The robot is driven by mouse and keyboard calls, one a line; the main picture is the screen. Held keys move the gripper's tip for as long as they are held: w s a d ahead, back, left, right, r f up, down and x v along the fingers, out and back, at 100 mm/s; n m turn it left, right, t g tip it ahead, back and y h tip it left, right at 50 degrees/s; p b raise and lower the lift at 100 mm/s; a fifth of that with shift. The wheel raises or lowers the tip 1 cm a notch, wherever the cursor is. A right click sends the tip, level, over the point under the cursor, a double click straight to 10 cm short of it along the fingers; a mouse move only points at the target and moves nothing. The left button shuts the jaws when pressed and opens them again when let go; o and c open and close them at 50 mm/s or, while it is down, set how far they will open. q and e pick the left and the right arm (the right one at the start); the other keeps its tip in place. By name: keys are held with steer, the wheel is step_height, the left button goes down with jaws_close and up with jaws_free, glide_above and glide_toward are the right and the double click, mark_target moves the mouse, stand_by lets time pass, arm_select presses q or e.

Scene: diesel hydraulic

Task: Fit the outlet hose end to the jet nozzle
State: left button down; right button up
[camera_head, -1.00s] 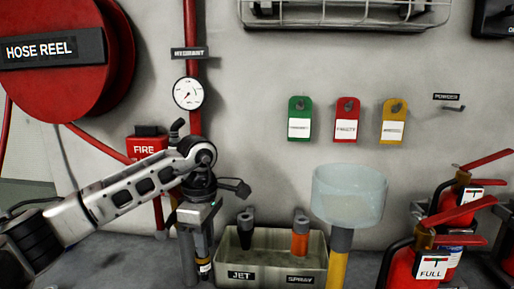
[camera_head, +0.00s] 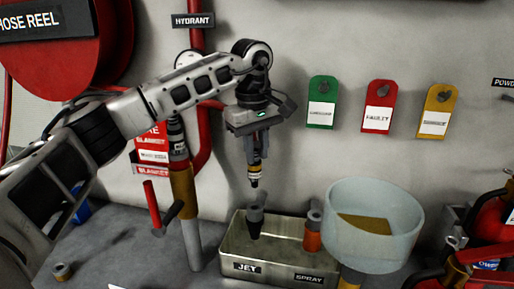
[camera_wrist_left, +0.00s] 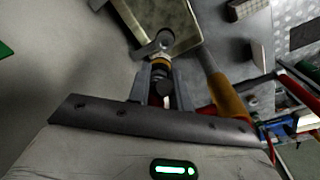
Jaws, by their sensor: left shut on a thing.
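My left gripper (camera_head: 257,150) is shut on the outlet hose end (camera_head: 254,178), a dark piece with yellow and pale bands, pointing down. The hose end also shows between the fingers in the left wrist view (camera_wrist_left: 160,68). The jet nozzle (camera_head: 256,222), dark with a grey top, stands in the tray behind the JET label. In the left wrist view the nozzle (camera_wrist_left: 153,48) is partly hidden behind the hose end. My right gripper is not in view.
The metal tray (camera_head: 285,255) also holds an orange spray nozzle (camera_head: 313,235). A translucent bowl (camera_head: 375,215) stands close to its right. A hydrant pipe (camera_head: 192,235) with a brown section rises at left. Coloured tags (camera_head: 377,105) hang on the wall.

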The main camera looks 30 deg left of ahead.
mark_target(257, 181)
arm_select(q)
steer(key=shift+f+b, duration=0.8)
steer(key=shift+f, duration=0.7)
steer(key=shift+f+b, duration=0.55)
steer(key=shift+f, duration=0.5)
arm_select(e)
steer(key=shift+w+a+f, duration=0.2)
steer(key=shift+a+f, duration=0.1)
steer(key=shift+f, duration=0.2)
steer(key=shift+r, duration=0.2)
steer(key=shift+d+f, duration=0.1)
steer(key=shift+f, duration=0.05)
arm_select(q)
steer(key=shift+p, duration=0.55)
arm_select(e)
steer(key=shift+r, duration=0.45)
